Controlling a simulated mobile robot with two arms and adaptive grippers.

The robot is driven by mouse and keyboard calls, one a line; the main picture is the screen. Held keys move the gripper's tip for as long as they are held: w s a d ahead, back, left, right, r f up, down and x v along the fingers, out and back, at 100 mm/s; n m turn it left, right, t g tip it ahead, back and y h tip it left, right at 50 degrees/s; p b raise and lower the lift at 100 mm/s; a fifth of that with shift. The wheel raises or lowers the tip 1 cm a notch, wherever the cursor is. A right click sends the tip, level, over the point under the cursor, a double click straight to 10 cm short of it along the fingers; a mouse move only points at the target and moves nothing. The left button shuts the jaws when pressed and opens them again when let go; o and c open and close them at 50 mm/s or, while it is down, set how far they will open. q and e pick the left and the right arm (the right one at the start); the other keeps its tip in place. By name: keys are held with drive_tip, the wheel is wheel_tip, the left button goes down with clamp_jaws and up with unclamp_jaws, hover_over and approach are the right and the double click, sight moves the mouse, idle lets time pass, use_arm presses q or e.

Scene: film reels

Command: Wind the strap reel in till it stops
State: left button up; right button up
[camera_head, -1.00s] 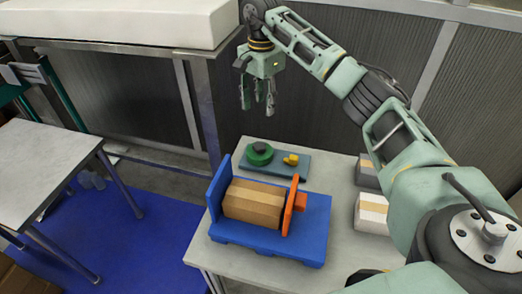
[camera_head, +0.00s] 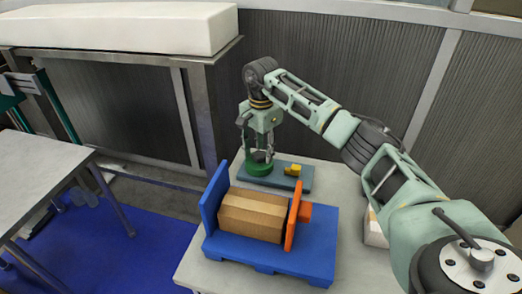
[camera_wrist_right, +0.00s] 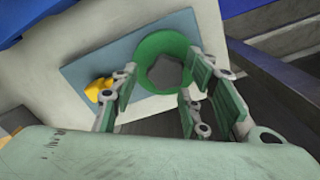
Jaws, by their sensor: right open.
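A green round reel (camera_head: 258,170) with a dark centre sits on a blue-grey board (camera_head: 305,181) on the table. It also shows as a green ring (camera_wrist_right: 152,46) in the right wrist view. A small yellow piece (camera_head: 292,170) is on the same board, right of the green reel; the wrist view shows it too (camera_wrist_right: 98,90). I cannot tell for certain which part is the strap. My right gripper (camera_head: 259,153) points down just above or around the green reel, its fingers apart, with no grip on it. My left gripper is out of view.
In front, a blue stand (camera_head: 318,250) holds a brown faceted roll (camera_head: 252,215) with an orange end plate (camera_head: 292,215). A pale box (camera_head: 374,232) is at the right, partly behind my arm. Another table (camera_head: 35,175) stands left; a white slab (camera_head: 120,28) lies on a higher bench.

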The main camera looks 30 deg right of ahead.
drive_tip(key=shift+f, duration=0.25)
drive_tip(key=shift+c, duration=0.2)
drive_tip(key=c, duration=1)
drive_tip(key=shift+f+m, duration=0.1)
drive_tip(key=shift+m, duration=0.3)
